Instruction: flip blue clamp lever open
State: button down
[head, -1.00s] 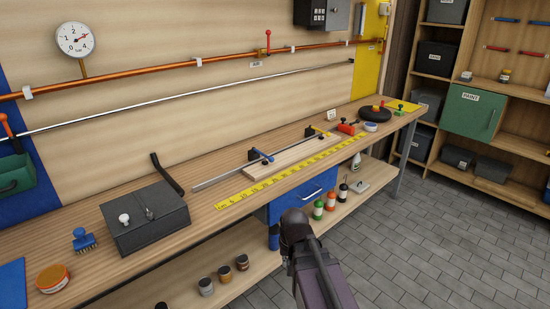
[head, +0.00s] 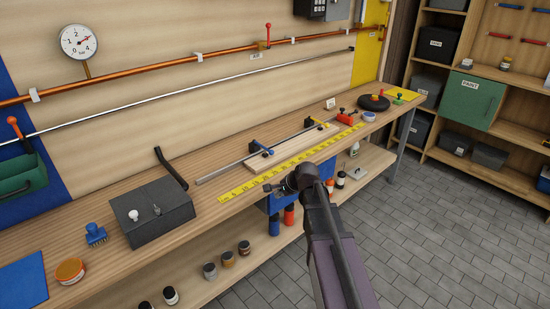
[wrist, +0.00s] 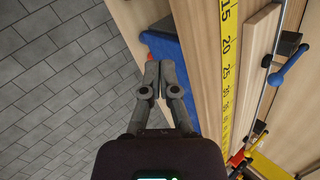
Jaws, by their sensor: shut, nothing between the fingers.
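The blue clamp lever (head: 262,147), with a round ball end, sits on a black clamp jaw on the bench. It also shows at the right of the wrist view (wrist: 290,67). The clamp's metal bar (head: 225,168) runs along the back of a light wooden board (head: 290,150). My gripper (head: 268,187) is at the bench's front edge, apart from the lever and on the near side of the tape. In the wrist view my gripper's fingers (wrist: 158,68) are together and empty, left of the tape, with the lever farther right.
A yellow measuring tape (head: 240,190) lies along the bench front, between my gripper and the board. A red tool (head: 345,119) and a black disc (head: 373,102) lie to the right. A dark grey box (head: 155,220) stands left. A blue drawer (wrist: 165,48) is under the bench edge.

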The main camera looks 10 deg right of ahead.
jog(key=w+d+r+m+t, duration=0.1)
jog(key=w+d+m, duration=0.1)
jog(key=w+m, duration=0.2)
jog(key=w+d+r+m+t, duration=0.2)
jog(key=w+m, duration=0.2)
jog(key=w+d+r+m+t+y, duration=0.1)
jog(key=w+d+r+m, duration=0.1)
jog(key=w+m, duration=0.1)
jog(key=shift+w+r+m+t, duration=0.2)
jog(key=shift+w+m+t, duration=0.15)
jog(key=shift+m, duration=0.35)
jog(key=shift+w+d+r+m, duration=0.25)
jog(key=shift+w+d+m, duration=0.15)
jog(key=shift+m, duration=0.2)
jog(key=shift+w+a, duration=0.1)
jog(key=shift+b+x, duration=2.45)
jog(key=shift+x, duration=2.5)
jog(key=shift+w+r, duration=0.1)
jog(key=shift+r, duration=0.1)
